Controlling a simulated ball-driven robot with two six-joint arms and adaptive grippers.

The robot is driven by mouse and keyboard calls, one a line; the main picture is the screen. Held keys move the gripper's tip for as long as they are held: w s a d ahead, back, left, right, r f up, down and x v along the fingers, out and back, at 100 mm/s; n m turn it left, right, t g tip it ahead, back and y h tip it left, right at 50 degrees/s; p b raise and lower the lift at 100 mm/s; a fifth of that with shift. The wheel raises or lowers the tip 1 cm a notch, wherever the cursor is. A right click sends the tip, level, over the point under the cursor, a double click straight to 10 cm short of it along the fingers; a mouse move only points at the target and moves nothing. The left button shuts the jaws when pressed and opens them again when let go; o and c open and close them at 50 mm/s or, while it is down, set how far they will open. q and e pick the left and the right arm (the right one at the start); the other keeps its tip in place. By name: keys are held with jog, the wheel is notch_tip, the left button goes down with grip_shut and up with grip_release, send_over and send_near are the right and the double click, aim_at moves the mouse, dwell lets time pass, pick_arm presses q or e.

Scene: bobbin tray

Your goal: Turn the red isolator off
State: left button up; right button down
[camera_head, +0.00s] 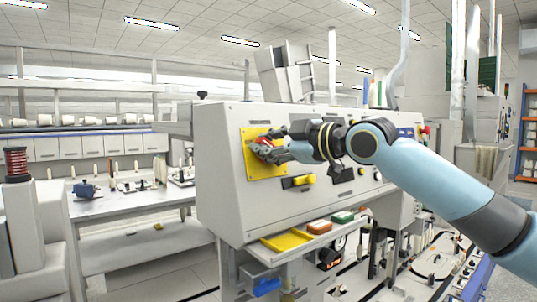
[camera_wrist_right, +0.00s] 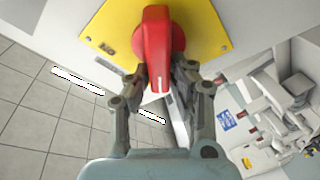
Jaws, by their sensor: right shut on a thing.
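The red isolator handle (camera_wrist_right: 157,45) sits on a yellow plate (camera_wrist_right: 205,35) in the right wrist view. The yellow plate (camera_head: 258,168) also shows in the head view, on the front of a large grey machine cabinet (camera_head: 225,185). My right gripper (camera_wrist_right: 160,78) is shut on the red handle, one finger on each side of its lower part. In the head view my right gripper (camera_head: 266,148) reaches the plate from the right and hides most of the handle. My left gripper is not in view.
A yellow-black switch (camera_head: 298,181) and other controls are on the panel right of the plate. Yellow, orange and green trays (camera_head: 287,240) stick out below it. A white workbench (camera_head: 120,205) stands at left, with open floor before it.

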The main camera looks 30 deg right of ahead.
jog(key=n, duration=0.2)
jog(key=n+g+b, duration=0.1)
jog(key=n, duration=0.1)
jog(key=shift+a+f, duration=0.2)
jog(key=shift+f, duration=0.2)
jog(key=shift+s+f+n+g+b, duration=0.1)
jog(key=shift+f+n+g+b, duration=0.15)
jog(key=shift+n, duration=0.7)
jog(key=shift+s+f+n+g+b, duration=0.1)
jog(key=shift+n+g+b, duration=0.15)
jog(key=shift+n, duration=0.7)
jog(key=c, duration=1.2)
grip_release()
